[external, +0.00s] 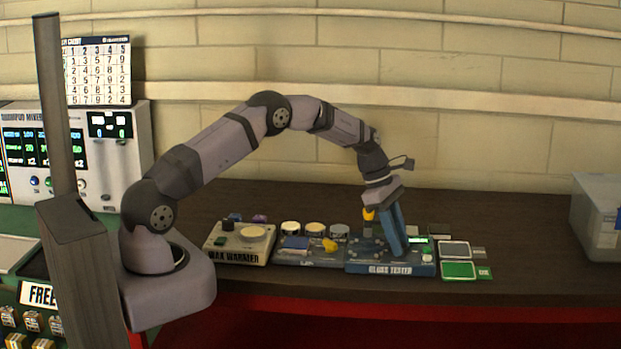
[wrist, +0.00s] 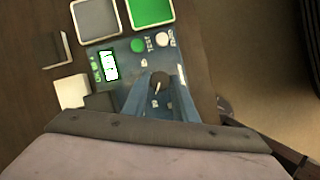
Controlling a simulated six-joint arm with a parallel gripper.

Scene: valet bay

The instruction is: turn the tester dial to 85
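The blue tester (external: 390,267) stands at the right end of the row of devices on the table. Its dark round dial (wrist: 158,82) with a pale pointer mark shows in the wrist view. The numbers around the dial are too small to read. The tester's lit display (wrist: 108,65) is also too blurred to read. My gripper (external: 400,250) points down over the tester. In the wrist view its two blue fingers (wrist: 162,88) are spread, one on each side of the dial, with a small gap visible. I cannot tell whether either finger touches it.
The wax warmer (external: 238,243) stands to the left, with a grey unit holding a yellow knob (external: 330,245) between. Grey (external: 454,249) and green (external: 459,270) pads lie right of the tester. A pale bin (external: 597,215) is at the far right, with clear table before it.

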